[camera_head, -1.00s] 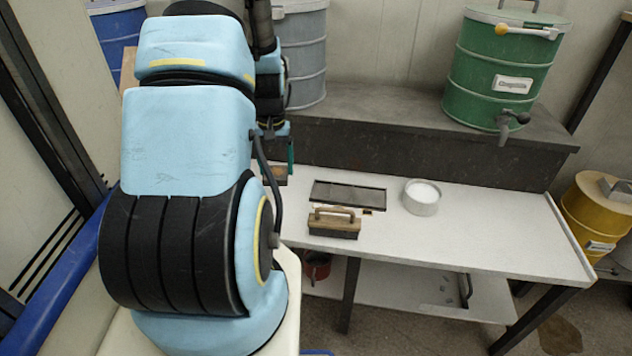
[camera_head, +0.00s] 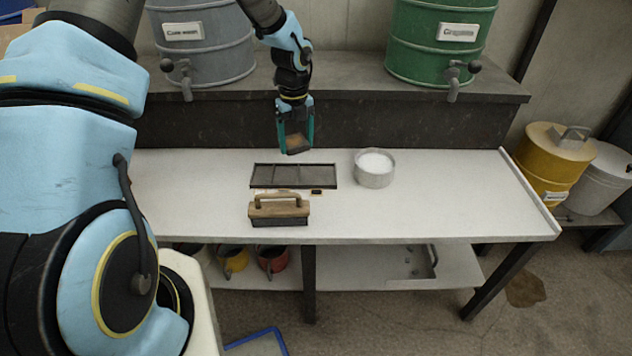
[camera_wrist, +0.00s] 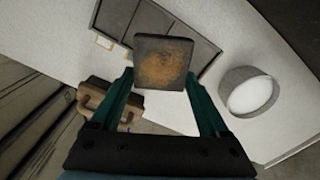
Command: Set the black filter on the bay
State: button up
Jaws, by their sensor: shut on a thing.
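The black filter (camera_wrist: 163,62) is a dark square plate with a rusty orange-brown stain on its face. My gripper (camera_wrist: 160,80) is shut on it, with a green finger on each side. In the head view my gripper (camera_head: 296,146) hangs over the back part of the white table, and the filter (camera_head: 295,141) shows between its fingers. The bay seems to be the dark divided rectangular frame (camera_head: 293,176) lying flat on the table, just in front of and below my gripper. It also shows in the wrist view (camera_wrist: 118,20), partly hidden behind the filter.
A wooden-handled block (camera_head: 279,212) stands in front of the frame, with small labels between. A round tub of white material (camera_head: 375,168) stands to the right. A dark raised shelf (camera_head: 370,125) with drums runs behind. The right part of the white table (camera_head: 455,195) is clear.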

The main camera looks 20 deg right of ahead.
aim_at(317, 180)
jog(key=s+d+f+m, duration=0.1)
jog(key=s+d+m, duration=0.1)
jog(key=d+m, duration=0.3)
notch_tip(317, 180, down, 10)
jog(key=shift+s+a+r, duration=0.1)
jog(key=shift+a+r, duration=0.05)
jog(key=shift+r, duration=0.1)
jog(key=shift+f, duration=0.15)
jog(key=o, duration=1.2)
notch_tip(317, 180, up, 12)
jog(key=shift+r, duration=0.2)
